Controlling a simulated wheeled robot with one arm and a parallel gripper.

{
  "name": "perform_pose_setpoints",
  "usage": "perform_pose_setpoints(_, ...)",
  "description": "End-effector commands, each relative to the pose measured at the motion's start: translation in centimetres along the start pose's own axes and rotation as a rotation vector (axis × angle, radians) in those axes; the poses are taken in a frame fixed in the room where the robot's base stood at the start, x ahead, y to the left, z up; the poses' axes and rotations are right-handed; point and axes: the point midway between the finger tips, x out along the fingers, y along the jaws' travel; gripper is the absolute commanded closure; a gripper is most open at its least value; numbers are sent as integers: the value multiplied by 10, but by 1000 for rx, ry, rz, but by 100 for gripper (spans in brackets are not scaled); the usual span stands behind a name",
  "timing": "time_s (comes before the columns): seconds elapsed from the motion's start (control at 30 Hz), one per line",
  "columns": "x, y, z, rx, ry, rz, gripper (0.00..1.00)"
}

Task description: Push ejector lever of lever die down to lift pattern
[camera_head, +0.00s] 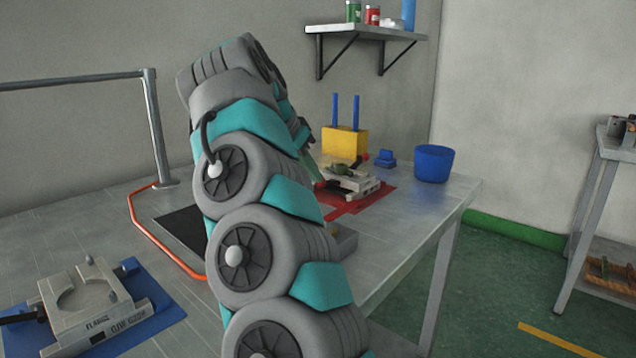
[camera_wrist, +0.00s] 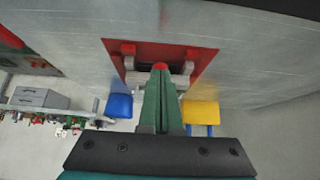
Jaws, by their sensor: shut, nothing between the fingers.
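The lever die (camera_head: 362,187) is a grey block on a red mat (camera_head: 385,200) near the far end of the bench, partly hidden behind my arm. A dark green piece, possibly the pattern, shows on top of it. A dark lever with a red tip (camera_head: 365,157) rises at its right. My gripper (camera_wrist: 160,72) is shut and empty, with its green fingers together. In the wrist view its tips lie over the die (camera_wrist: 178,78), at a red knob (camera_wrist: 160,66). I cannot tell whether they touch the knob.
A yellow block (camera_head: 345,142) with blue posts stands behind the die. A small blue block (camera_head: 385,158) and a blue bucket (camera_head: 434,163) stand to its right. Another die (camera_head: 85,310) lies on a blue mat (camera_head: 165,313) at front left. A shelf (camera_head: 370,32) hangs above.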

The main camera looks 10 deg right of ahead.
Motion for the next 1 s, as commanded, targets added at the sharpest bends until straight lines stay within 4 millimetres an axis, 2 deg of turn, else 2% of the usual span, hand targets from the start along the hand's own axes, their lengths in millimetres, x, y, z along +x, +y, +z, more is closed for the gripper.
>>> perform_pose_setpoints(0.17, 3, 0, 2, 0, 0, 0, 100)
perform_pose_setpoints(0.4, 21, 0, 16, 0, 1, 0, 100)
perform_pose_setpoints(0.6, 16, 0, 15, 0, 0, 0, 100)
perform_pose_setpoints(0.83, -7, -1, 29, -2, -1, -5, 100)
perform_pose_setpoints(1.0, -8, 0, 32, -1, 1, -2, 100)
